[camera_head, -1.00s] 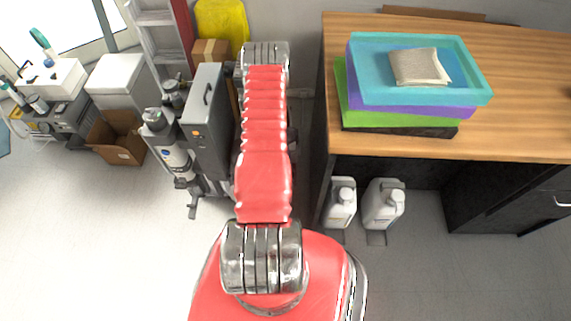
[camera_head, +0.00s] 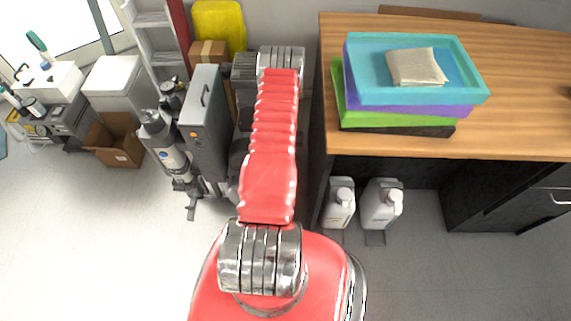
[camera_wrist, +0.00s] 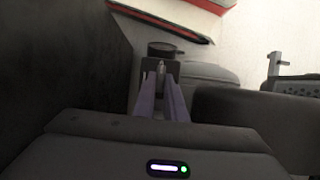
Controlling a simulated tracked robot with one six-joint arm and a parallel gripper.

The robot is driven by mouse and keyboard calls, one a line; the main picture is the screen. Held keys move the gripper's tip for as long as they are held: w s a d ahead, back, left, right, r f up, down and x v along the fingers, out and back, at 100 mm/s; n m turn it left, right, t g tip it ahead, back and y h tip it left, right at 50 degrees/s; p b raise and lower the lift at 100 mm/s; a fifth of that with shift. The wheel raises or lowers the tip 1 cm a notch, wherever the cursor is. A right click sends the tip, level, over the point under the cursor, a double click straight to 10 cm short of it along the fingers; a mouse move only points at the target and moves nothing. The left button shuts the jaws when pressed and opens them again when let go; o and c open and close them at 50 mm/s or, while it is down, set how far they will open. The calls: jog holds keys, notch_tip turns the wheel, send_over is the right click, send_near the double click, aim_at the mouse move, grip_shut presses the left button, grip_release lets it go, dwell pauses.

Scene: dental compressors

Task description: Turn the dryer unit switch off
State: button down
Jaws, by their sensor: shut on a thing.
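My gripper (camera_wrist: 163,97) shows in the wrist view as two purple-grey fingers, closed around a small metal lever that looks like the switch (camera_wrist: 161,67). The lever stands on a dark box (camera_wrist: 172,69) below a round black knob. The contact at the fingertips is small and dim. In the head view my red arm reaches away from me and hides my gripper and the switch. A grey upright cabinet (camera_head: 205,125) with a handle stands left of the arm, beside a cylinder unit (camera_head: 166,145). I cannot tell which part is the dryer unit.
A wooden desk (camera_head: 500,130) stands close on the right, bearing stacked coloured trays (camera_head: 365,97). Two white jugs (camera_head: 380,205) stand on the floor below it. A cardboard box (camera_head: 117,140) lies at left. The front left floor is clear.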

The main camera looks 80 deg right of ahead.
jog(key=shift+s, duration=0.15)
jog(key=c, duration=1.8)
grip_release()
jog(key=v, duration=1.3)
jog(key=shift+d+r, duration=0.15)
jog(key=shift+r, duration=0.15)
jog(key=shift+f, duration=0.1)
